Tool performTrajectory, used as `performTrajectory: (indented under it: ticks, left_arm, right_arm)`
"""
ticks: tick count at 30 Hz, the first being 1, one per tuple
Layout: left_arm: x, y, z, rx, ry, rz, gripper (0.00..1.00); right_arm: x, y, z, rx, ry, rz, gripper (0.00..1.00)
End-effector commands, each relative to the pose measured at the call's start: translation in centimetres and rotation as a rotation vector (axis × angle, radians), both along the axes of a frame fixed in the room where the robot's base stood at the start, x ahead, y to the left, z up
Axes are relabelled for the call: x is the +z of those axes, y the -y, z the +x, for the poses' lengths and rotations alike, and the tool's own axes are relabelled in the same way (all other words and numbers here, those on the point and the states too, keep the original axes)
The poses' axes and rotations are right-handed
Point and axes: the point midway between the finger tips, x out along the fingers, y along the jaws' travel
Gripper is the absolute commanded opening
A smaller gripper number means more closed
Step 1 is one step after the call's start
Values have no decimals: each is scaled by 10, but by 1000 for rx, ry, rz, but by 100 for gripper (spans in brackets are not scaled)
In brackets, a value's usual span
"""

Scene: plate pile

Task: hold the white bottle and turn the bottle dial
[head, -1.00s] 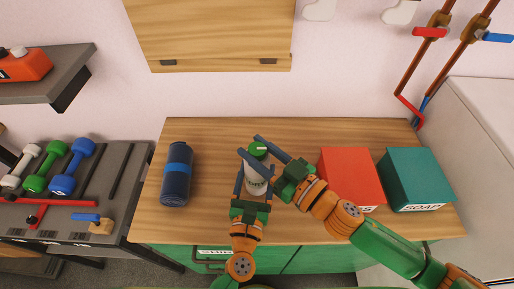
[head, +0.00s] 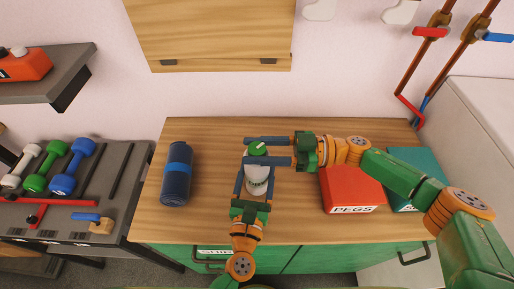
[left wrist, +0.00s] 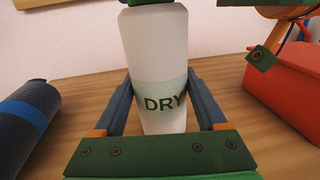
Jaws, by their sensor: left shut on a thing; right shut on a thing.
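The white bottle (head: 257,178) stands upright on the wooden counter. In the left wrist view the white bottle (left wrist: 158,65) fills the middle, with a label reading "DRY". My left gripper (head: 254,178) is shut on the bottle's body, one finger on each side; its fingers also show in the left wrist view (left wrist: 160,105). The green dial (head: 257,148) is on top of the bottle. My right gripper (head: 254,151) reaches in from the right and is shut on the dial, its fingers pointing left on the far and near sides.
A dark blue roll (head: 176,174) lies left of the bottle. A red box marked PEGS (head: 353,192) and a teal box (head: 428,163) stand to the right, partly behind my right arm. Dumbbells (head: 73,166) sit on a rack at left. The counter behind the bottle is clear.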

Motion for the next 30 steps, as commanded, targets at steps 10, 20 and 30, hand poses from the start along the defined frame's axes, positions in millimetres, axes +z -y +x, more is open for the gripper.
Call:
performTrajectory:
  ticks: [10, 20, 30]
  left_arm:
    - [0, 2, -1, -5, 0, 3, 0]
    - [0, 2, -1, -6, 1, 4, 0]
    - [0, 2, -1, -5, 1, 4, 0]
  right_arm:
    - [0, -1, 3, 199, 6, -3, 0]
    - [0, 0, 2, 272, 2, -4, 0]
    - [0, 1, 1, 279, -1, -4, 0]
